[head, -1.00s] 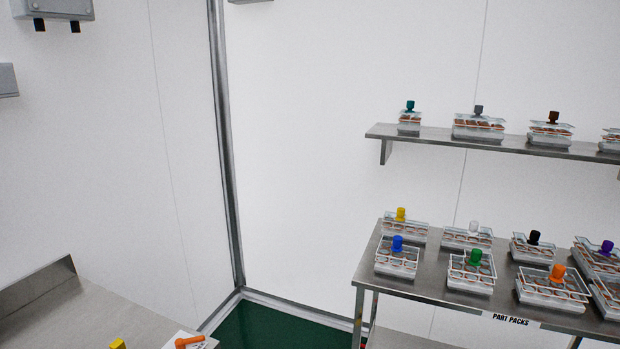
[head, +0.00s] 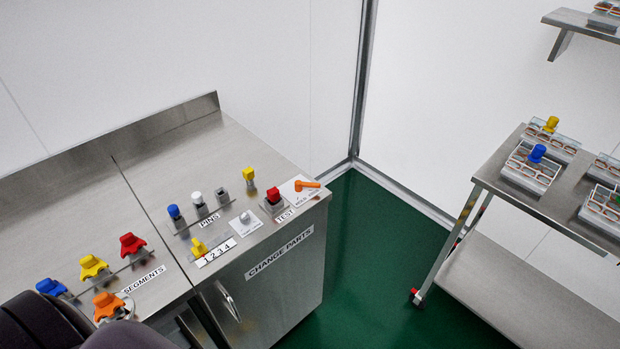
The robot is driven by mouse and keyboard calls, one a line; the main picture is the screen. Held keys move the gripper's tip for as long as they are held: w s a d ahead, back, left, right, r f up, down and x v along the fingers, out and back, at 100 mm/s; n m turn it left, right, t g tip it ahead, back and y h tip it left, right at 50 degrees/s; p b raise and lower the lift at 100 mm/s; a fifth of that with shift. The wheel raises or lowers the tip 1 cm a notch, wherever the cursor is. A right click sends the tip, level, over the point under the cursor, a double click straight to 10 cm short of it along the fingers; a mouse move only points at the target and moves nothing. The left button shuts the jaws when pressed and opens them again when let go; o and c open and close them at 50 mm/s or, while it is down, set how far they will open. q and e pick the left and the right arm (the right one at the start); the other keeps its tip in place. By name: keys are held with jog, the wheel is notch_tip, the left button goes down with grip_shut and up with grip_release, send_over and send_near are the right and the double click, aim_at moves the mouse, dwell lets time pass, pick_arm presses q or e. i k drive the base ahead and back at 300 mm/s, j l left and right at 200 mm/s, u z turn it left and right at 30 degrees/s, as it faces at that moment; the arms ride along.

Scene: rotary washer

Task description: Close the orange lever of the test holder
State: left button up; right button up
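The orange lever (head: 307,184) sits on a small white plate (head: 292,190) at the far right corner of the steel cabinet top. It lies roughly flat and points right. Beside it, a red-topped piece (head: 274,197) stands in a dark holder above the label TEST (head: 285,215). Whether the lever is open or closed cannot be told. Neither of my grippers shows. Dark rounded parts at the bottom left look like my own arm, apart from the lever.
Coloured segments (head: 94,267) stand at left. A wheeled steel cart (head: 520,205) with part packs is at right. Green floor (head: 372,250) is clear between cabinet and cart.

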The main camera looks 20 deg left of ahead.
aim_at(298, 184)
jog(key=i, duration=0.3)
jog(key=i+u, duration=0.1)
jog(key=u, duration=0.25)
jog(key=i+l+u, duration=0.1)
jog(key=u, duration=0.25)
jog(key=l+u, duration=0.15)
jog(key=u, duration=0.2)
jog(key=i, duration=0.05)
